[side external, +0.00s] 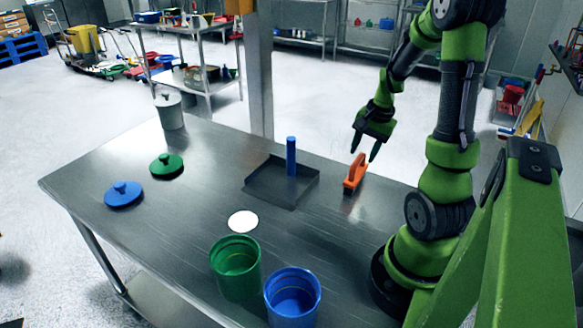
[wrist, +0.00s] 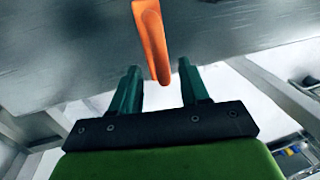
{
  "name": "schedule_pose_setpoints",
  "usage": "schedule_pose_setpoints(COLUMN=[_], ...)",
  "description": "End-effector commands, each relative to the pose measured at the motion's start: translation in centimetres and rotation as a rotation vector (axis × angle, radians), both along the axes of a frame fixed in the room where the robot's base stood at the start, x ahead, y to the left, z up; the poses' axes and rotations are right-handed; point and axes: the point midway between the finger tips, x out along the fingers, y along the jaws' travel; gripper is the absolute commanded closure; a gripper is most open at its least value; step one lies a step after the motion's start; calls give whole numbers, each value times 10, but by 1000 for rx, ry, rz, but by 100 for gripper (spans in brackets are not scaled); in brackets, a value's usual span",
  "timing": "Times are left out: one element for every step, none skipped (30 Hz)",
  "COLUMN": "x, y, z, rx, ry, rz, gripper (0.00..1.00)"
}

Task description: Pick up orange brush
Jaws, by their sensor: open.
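The orange brush (side external: 354,173) stands on the metal table (side external: 140,236) to the right of the dark tray, near the far edge. Its dark lower part touches the table top. My gripper (side external: 364,152) is above and just behind the brush in the side view, fingers pointing down, open and empty. In the wrist view the orange brush (wrist: 151,36) lies ahead of and between the two green fingers of my gripper (wrist: 158,72). Its near end reaches close to the fingertip gap. The fingers do not appear to touch it.
A dark tray (side external: 257,190) with an upright blue cylinder (side external: 291,156) is left of the brush. Green (side external: 236,281) and blue (side external: 292,303) buckets stand at the front.

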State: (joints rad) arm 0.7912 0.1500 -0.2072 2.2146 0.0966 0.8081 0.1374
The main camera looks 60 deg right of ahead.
Motion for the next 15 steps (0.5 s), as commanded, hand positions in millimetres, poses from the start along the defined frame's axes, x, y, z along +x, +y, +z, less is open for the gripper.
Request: schedule_pose_setpoints(x=[2,4,5,6,7,8,8,9,9,9,9,9,9,9,9], y=[1,0,0,0,0,0,0,0,0,0,0,0,0,0,0], z=[-9,-14,-20,-24,-27,-31,-33,-34,-35,-36,-36,-36,-35,-35,-35], rx=[6,5,5,5,4,4,3,2,2,1,1,1,1,1,1], ry=[4,4,4,4,4,2,2,2,1,1,0,0,0,0,0], rz=[0,1,0,0,0,0,0,0,0,0,0,0,0,0,0], gripper=[55,55,55,55,55,55,55,55,55,55,55,55,55,55,55])
